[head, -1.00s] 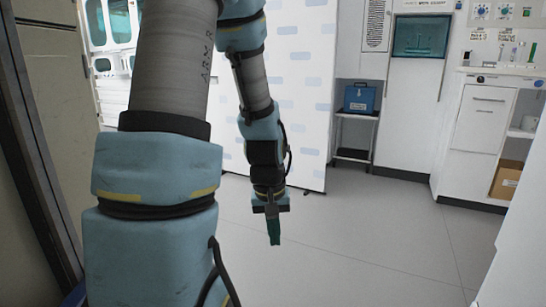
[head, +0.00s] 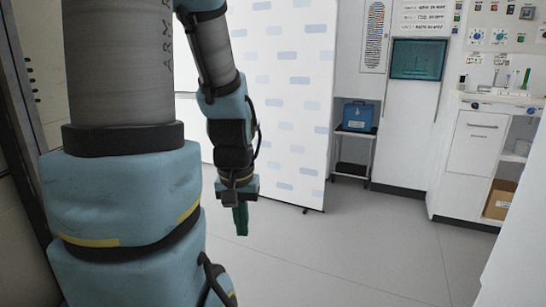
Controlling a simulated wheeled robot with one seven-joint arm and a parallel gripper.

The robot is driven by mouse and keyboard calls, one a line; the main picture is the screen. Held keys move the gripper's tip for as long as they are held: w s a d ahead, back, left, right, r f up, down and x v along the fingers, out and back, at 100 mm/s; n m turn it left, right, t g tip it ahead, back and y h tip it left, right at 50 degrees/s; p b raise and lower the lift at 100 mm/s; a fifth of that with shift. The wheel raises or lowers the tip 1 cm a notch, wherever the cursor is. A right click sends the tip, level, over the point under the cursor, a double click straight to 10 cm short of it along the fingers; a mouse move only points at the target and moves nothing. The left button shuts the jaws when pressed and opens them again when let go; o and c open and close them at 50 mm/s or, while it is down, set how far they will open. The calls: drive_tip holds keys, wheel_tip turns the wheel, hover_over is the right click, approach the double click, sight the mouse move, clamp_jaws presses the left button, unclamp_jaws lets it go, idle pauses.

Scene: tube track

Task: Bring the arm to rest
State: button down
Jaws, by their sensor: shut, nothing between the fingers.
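My arm hangs down on the left side of the head view, its blue and grey links bent at the elbow. My gripper (head: 241,220) is at the arm's lower end, pointing down. Its green fingers are together with nothing held between them. It hangs in the air in front of the white patterned screen and above the grey floor, clear of both as far as I can see. My upper arm hides part of the room's left side.
A white screen (head: 285,110) with pale blue patches stands behind my arm. A blue box (head: 358,116) sits on a small trolley (head: 353,152). A white counter (head: 475,150) is on the right, with a cardboard box (head: 499,200) on its lower shelf. Grey floor (head: 350,245) lies open between.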

wheel_tip(320, 180, up, 23)
drive_tip(key=p, duration=2)
drive_tip(key=shift+f, duration=0.2)
